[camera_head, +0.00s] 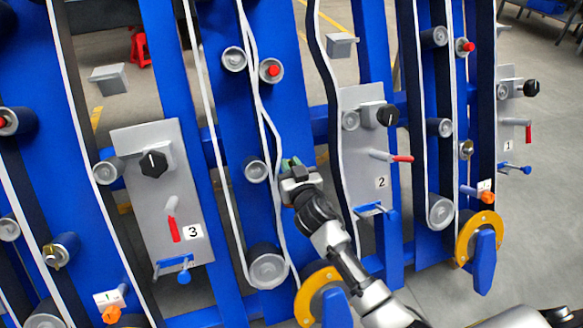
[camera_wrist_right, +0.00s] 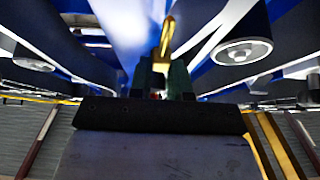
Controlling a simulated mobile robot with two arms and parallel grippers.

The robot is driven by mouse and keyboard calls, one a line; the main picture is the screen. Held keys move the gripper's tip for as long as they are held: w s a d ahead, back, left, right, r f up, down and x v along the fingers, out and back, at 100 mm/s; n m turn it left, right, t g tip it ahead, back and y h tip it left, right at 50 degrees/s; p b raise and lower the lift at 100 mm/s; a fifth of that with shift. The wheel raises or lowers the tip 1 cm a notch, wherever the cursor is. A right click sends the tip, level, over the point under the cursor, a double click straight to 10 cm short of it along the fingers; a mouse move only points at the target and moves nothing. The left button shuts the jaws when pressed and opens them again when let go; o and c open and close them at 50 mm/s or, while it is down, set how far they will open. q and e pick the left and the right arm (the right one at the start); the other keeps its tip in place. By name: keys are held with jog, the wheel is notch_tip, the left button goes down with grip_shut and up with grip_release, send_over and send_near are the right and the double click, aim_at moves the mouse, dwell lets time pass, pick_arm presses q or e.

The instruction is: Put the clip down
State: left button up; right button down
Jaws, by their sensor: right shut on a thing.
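My right gripper (camera_head: 290,166) is in front of the blue frame, close to the white belt left of panel 2. Its green fingertips point away from the head camera. In the right wrist view the gripper (camera_wrist_right: 160,78) is shut on a gold-yellow piece, which I take to be the clip (camera_wrist_right: 167,36). The clip sticks up beyond the fingertips. In the head view the clip is hidden by the gripper and cannot be made out. I cannot tell whether the clip touches the belt. My left gripper is not in view.
Grey panel 3 (camera_head: 135,200) is left of the gripper. Grey panel 2 (camera_head: 357,150) is to its right, with a red lever (camera_head: 401,159). A grey roller (camera_head: 268,268) and a yellow ring (camera_head: 315,292) sit below. Open floor (camera_head: 545,220) lies at the right.

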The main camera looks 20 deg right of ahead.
jog(key=shift+s, duration=0.1)
dwell(0.6)
jog(key=s+d+r, duration=0.1)
jog(key=s+r, duration=0.2)
jog(key=s, duration=0.5)
jog(key=s+d+r, duration=0.1)
jog(key=s+r, duration=0.3)
jog(key=s, duration=0.5)
pick_arm(q)
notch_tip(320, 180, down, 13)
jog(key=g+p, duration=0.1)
jog(key=p, duration=1.2)
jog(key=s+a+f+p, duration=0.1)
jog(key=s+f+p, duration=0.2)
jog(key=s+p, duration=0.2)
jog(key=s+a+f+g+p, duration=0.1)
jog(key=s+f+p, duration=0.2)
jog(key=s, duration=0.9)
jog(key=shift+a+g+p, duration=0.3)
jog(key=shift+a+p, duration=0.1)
jog(key=shift+p, duration=0.7)
pick_arm(e)
jog(key=s+r, duration=0.3)
jog(key=r, duration=0.6)
jog(key=s+r, duration=0.4)
jog(key=r, duration=0.6)
jog(key=shift+s+r+h, duration=0.15)
jog(key=shift+r+h, duration=0.15)
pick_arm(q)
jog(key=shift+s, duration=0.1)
